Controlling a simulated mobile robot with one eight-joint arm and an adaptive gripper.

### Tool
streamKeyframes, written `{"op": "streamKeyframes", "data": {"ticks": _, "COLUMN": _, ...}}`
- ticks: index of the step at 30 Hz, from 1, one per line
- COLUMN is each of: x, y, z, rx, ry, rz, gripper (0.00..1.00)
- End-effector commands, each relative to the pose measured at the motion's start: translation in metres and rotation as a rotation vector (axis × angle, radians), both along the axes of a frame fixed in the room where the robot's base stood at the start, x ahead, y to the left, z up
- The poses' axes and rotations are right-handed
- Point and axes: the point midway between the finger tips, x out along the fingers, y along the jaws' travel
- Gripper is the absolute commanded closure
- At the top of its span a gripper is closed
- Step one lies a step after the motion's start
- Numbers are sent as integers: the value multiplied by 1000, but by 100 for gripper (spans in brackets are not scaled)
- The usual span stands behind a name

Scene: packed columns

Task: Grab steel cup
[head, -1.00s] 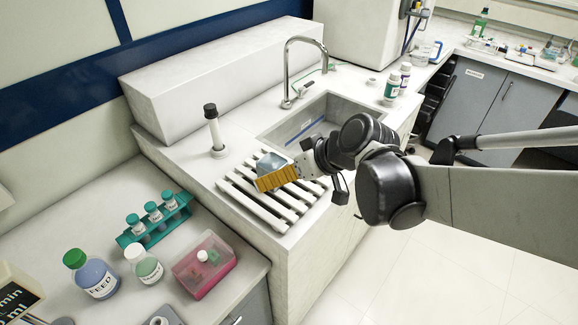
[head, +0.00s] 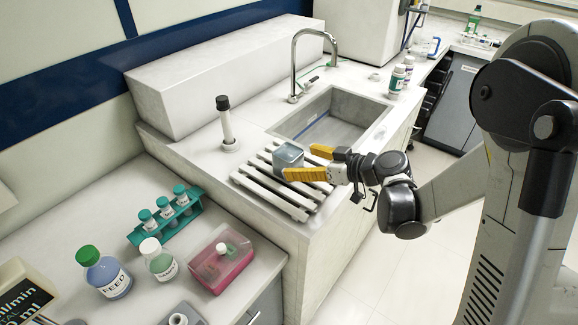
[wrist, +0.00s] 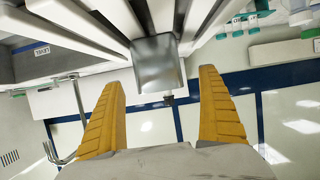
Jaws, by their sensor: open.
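The steel cup (head: 288,156) is a small grey-blue metal cup on the white slatted rack (head: 262,184) beside the sink. In the wrist view the cup (wrist: 158,63) is ahead of the fingers, near the middle. My gripper (head: 297,162) has yellow ribbed fingers spread apart, and it comes at the cup from the right in the head view. In the wrist view my gripper (wrist: 163,100) is open and empty, with the cup lying in line with the gap between the fingertips. I cannot tell whether a finger touches the cup.
A sink (head: 332,118) with a tall faucet (head: 297,62) lies behind the rack. A black-capped white cylinder (head: 227,124) stands left of the rack. A teal vial rack (head: 166,222), several bottles and a pink box (head: 222,262) stand on the lower counter in front.

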Motion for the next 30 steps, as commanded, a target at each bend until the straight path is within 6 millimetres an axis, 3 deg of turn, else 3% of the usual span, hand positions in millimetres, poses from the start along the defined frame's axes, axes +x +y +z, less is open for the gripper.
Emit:
{"op": "streamKeyframes", "data": {"ticks": 10, "x": 28, "y": 33, "z": -15, "rx": -1, "ry": 1, "rz": 1, "gripper": 12}}
{"op": "streamKeyframes", "data": {"ticks": 18, "x": 31, "y": 37, "z": -15, "rx": 0, "ry": 1, "rz": -1, "gripper": 12}}
{"op": "streamKeyframes", "data": {"ticks": 25, "x": 31, "y": 37, "z": -15, "rx": 0, "ry": 1, "rz": -1, "gripper": 79}}
{"op": "streamKeyframes", "data": {"ticks": 30, "x": 31, "y": 37, "z": -15, "rx": 0, "ry": 0, "rz": -1, "gripper": 80}}
